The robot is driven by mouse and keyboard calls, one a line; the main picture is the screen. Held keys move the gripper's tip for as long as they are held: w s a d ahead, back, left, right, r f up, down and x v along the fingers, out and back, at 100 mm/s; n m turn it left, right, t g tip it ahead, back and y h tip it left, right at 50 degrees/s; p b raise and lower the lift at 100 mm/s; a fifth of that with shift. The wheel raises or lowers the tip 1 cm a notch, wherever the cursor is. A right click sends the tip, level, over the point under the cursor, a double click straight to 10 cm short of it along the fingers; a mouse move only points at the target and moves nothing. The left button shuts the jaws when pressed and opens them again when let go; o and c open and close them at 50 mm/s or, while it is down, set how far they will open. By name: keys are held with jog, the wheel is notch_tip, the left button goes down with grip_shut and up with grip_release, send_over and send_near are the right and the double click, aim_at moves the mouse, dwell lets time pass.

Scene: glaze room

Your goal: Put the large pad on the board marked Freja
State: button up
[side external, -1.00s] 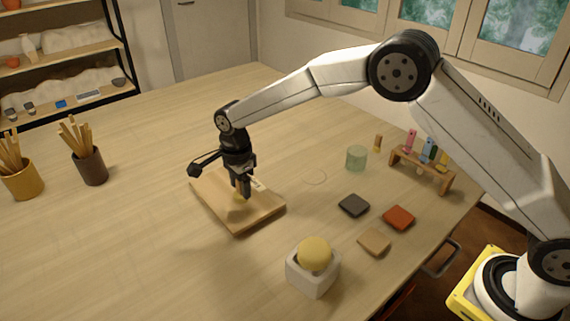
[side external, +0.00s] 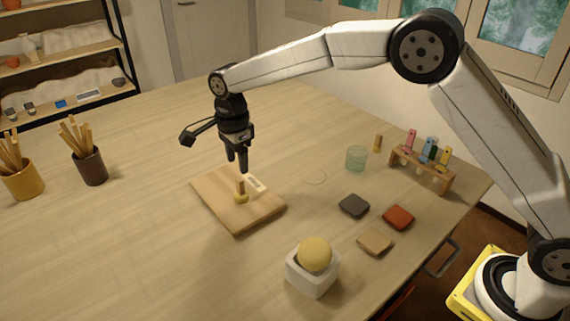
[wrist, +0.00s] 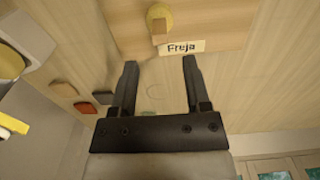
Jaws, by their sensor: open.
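A pad (side external: 241,197) with a round yellow base and an upright wooden handle stands on the wooden board (side external: 215,192). Its base looks flat on the board. In the wrist view the pad (wrist: 160,14) stands beside a label (wrist: 182,47) reading Freja, on the same board (wrist: 225,15). My gripper (side external: 238,167) is open and empty above the board, with its fingertips above the pad's handle and apart from it. In the wrist view the gripper (wrist: 160,63) shows clear space between its fingers.
A yellow sponge (side external: 315,253) sits in a white holder (side external: 312,279) near the front. Dark, red and tan tiles (side external: 374,242), a green glass (side external: 356,158) and a wooden rack (side external: 423,172) of coloured tools stand to the right. Two pots of sticks (side external: 91,167) stand left.

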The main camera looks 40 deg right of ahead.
aim_at(240, 179)
jog(key=shift+r, duration=2.35)
jog(key=s+d+f+n+t, duration=0.1)
jog(key=s+d+f+n, duration=0.1)
jog(key=s+d+n, duration=0.3)
jog(key=s+d+f+n, duration=0.3)
jog(key=s+d+n, duration=0.3)
jog(key=s, duration=0.6)
jog(key=s+d+f+n+t, duration=0.1)
jog(key=s+d+f+n, duration=0.2)
jog(key=s+d+n, duration=0.3)
jog(key=shift+s+d+n+t, duration=0.15)
jog(key=shift+s+n, duration=0.1)
jog(key=shift+s, duration=0.5)
jog(key=shift+s+d+n+t, duration=0.15)
jog(key=shift+s+n, duration=0.1)
jog(key=shift+s, duration=0.45)
